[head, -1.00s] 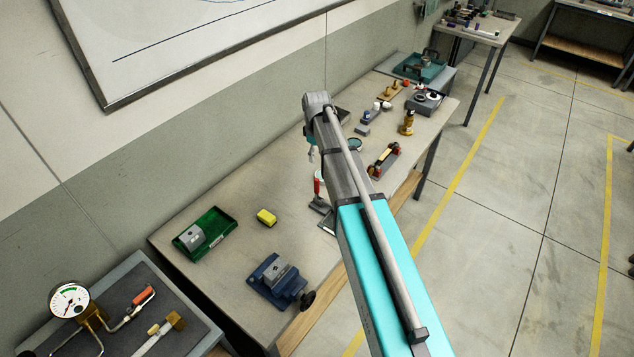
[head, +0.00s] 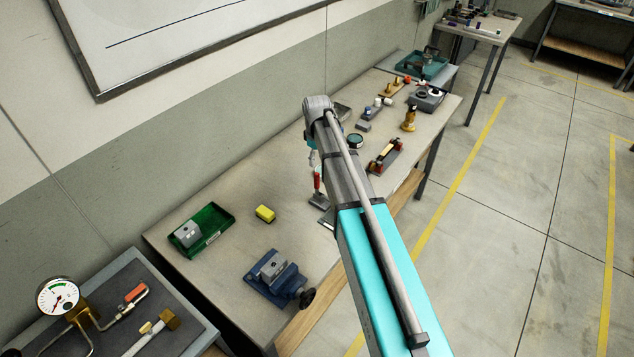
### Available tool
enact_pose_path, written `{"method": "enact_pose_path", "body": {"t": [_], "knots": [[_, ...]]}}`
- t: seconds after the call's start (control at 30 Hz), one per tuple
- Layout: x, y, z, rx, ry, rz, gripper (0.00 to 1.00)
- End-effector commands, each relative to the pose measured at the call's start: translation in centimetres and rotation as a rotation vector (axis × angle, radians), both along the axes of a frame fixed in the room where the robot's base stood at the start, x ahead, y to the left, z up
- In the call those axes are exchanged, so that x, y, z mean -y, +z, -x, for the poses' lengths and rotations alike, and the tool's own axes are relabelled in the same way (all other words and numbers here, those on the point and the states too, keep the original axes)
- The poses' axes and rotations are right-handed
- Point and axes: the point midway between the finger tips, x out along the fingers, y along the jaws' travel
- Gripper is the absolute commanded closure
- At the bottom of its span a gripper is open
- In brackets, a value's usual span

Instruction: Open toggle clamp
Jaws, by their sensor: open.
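The toggle clamp (head: 319,200) stands on the workbench just left of my arm, with a dark grey base and an upright red handle (head: 317,181). My gripper (head: 313,162) hangs below the wrist, small and partly hidden by my arm. It is close above the top of the red handle; I cannot tell whether they touch. My gripper is open, with nothing visible held in it. Part of the clamp's right side is hidden behind my arm.
A yellow block (head: 265,214), a green tray (head: 226,223) with a grey block, and a blue vise (head: 278,279) lie left of the clamp. A red-and-black fixture (head: 385,157) and an amber bottle (head: 409,119) stand to the right. The bench between tray and clamp is mostly clear.

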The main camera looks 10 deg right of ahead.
Motion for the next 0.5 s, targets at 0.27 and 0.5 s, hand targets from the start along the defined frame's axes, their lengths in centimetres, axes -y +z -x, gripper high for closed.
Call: {"method": "enact_pose_path", "body": {"t": [0.27,0.5], "knots": [[0.0,-2.5,0.0,0.000,0.000,0.000,0.41],[0.0,-4.3,0.0,0.000,0.000,0.000,0.41]]}}
